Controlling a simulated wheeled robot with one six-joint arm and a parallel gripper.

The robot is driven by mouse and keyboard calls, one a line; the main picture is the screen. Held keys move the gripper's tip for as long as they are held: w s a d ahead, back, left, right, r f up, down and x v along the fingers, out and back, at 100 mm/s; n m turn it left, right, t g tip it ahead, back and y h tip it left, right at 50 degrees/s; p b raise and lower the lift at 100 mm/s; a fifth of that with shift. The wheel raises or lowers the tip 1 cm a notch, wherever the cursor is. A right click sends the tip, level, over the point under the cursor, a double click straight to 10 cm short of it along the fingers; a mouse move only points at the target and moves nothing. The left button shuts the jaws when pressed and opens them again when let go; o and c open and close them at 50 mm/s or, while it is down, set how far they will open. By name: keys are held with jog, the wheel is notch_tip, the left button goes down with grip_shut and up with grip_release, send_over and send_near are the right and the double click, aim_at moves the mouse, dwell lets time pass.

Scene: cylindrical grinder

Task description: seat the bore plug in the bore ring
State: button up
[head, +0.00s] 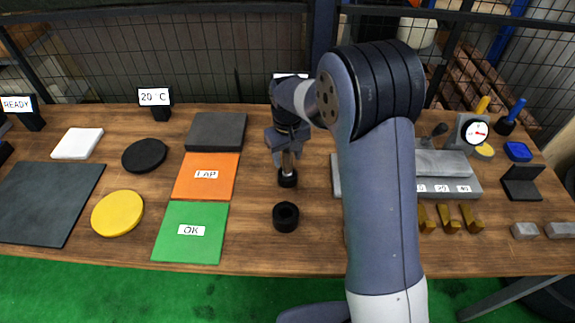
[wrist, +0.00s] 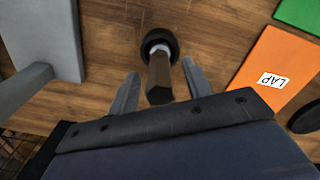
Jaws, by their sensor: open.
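The bore plug stands upright with its lower end in a short black round collar, in the head view (head: 287,172) below my gripper. In the wrist view its dark six-sided handle (wrist: 159,82) points toward the camera, with a pale metal part below it and the black collar (wrist: 171,38) around that. A black ring with an open hole, which looks like the bore ring (head: 286,216), lies in front of the plug. My gripper (head: 288,157) is open, and it also shows in the wrist view (wrist: 160,70). Its fingers stand either side of the handle, with gaps visible.
The orange LAP mat (head: 206,177) and green OK mat (head: 191,231) lie to the left. A grey block (head: 216,131) stands behind them. A grey metal fixture (head: 452,167) with a dial gauge (head: 474,131) is on the right. Bare wood surrounds the black ring.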

jog(key=shift+f, duration=1.15)
grip_shut()
